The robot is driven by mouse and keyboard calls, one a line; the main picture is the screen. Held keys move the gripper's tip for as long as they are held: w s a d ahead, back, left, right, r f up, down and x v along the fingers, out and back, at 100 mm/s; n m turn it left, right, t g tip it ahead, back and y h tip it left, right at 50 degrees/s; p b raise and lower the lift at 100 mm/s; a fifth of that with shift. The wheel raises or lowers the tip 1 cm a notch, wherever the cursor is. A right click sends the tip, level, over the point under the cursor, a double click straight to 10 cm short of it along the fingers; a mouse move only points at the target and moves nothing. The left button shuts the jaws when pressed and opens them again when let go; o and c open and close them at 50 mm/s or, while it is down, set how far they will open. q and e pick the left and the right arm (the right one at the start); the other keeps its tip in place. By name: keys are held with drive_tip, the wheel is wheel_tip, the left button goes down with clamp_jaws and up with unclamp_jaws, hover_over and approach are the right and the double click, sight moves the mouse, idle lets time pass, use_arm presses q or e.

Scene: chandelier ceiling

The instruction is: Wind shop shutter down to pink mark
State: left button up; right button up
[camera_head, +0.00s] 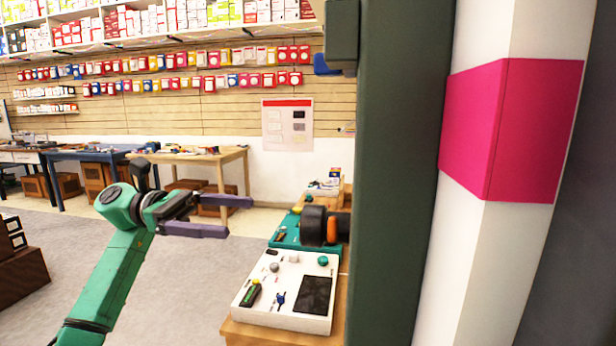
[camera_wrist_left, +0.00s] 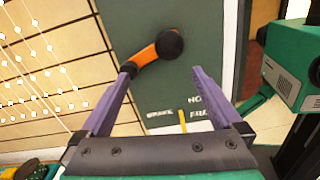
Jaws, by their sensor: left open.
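The crank has a black knob (camera_head: 314,226) and an orange arm (camera_head: 332,230), and sticks out from the left side of a dark green post (camera_head: 400,170). In the left wrist view the knob (camera_wrist_left: 169,44) and orange arm (camera_wrist_left: 145,57) stand in front of a green panel (camera_wrist_left: 205,85) with white lettering. My left gripper (camera_head: 239,217) is open and empty, left of the knob and apart from it. In the wrist view its purple fingers (camera_wrist_left: 163,69) spread below the knob. The pink mark (camera_head: 510,130) is a band around a white post. I cannot make out the shutter's lower edge.
A wooden counter (camera_head: 255,336) with a white device board (camera_head: 255,310) and a teal board (camera_head: 290,237) lies below the crank. Tables (camera_head: 195,156) stand along the slatted wall behind. Grey floor (camera_head: 180,280) is open between them.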

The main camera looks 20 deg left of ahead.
use_arm(q)
drive_tip(key=r+n+p, duration=0.2)
drive_tip(key=n+p, duration=0.5)
drive_tip(key=n, duration=0.7)
drive_tip(key=n+p, duration=1.1)
drive_tip(key=n, duration=0.3)
approach(313, 226)
drive_tip(key=w+d, duration=0.1)
drive_tip(key=d, duration=0.1)
drive_tip(key=w+d, duration=0.1)
drive_tip(key=d, duration=0.2)
drive_tip(key=w+d, duration=0.2)
drive_tip(key=d, duration=0.1)
drive_tip(key=shift+w+d+f, duration=0.1)
drive_tip(key=shift+d+f, duration=0.1)
drive_tip(key=shift+f, duration=0.1)
drive_tip(key=shift+d+f, duration=0.15)
drive_tip(key=shift+d, duration=0.1)
clamp_jaws()
use_arm(e)
drive_tip(key=s+d+r, duration=0.2)
drive_tip(key=s+r, duration=0.8)
drive_tip(key=r, duration=0.3)
drive_tip(key=shift+d, duration=0.2)
